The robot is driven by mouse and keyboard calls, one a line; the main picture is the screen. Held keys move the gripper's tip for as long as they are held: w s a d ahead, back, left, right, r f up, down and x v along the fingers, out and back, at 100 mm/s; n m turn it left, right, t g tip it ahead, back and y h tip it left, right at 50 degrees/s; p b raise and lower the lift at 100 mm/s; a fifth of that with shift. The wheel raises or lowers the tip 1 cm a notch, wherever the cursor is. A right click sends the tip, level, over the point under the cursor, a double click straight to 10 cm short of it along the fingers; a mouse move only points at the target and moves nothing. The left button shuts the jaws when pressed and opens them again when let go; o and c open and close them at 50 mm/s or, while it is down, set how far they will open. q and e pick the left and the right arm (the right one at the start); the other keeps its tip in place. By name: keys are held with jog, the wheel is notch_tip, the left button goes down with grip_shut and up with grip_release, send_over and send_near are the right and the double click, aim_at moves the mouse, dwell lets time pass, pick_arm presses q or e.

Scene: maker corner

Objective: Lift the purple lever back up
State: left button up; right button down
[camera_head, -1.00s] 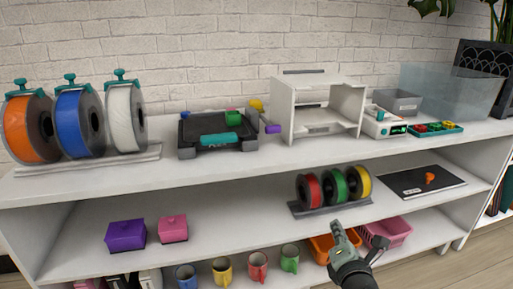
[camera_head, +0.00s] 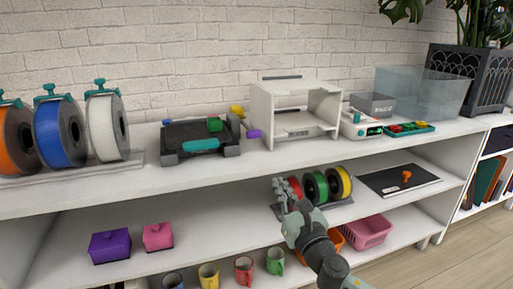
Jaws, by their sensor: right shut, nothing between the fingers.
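The purple lever (camera_head: 254,134) is a small purple piece between the black tray-like device (camera_head: 196,139) and the white open-fronted box (camera_head: 297,112) on the top shelf. It appears to stick out low beside the device; its exact tilt is too small to tell. A yellow piece (camera_head: 237,111) and a green piece (camera_head: 215,125) are on the same device, with a teal bar (camera_head: 200,145) along its front. My right gripper (camera_head: 280,190) is shut and empty, below the top shelf and in front of the red spool, well apart from the lever. My left gripper is out of view.
Red, green and yellow spools (camera_head: 340,182) stand on the middle shelf beside my right gripper. The top shelf's front edge (camera_head: 240,169) lies between it and the lever. Large spools (camera_head: 102,127) stand at left. Mugs (camera_head: 244,270) are below.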

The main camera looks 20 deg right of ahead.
aim_at(257, 156)
jog(key=w+r, duration=0.1)
jog(key=w, duration=0.9)
jog(key=w+r, duration=0.1)
jog(key=w, duration=0.4)
jog(key=shift+w+a+r, duration=0.3)
jog(key=shift+w, duration=0.4)
jog(key=shift+w+r, duration=0.1)
jog(key=shift+w, duration=0.35)
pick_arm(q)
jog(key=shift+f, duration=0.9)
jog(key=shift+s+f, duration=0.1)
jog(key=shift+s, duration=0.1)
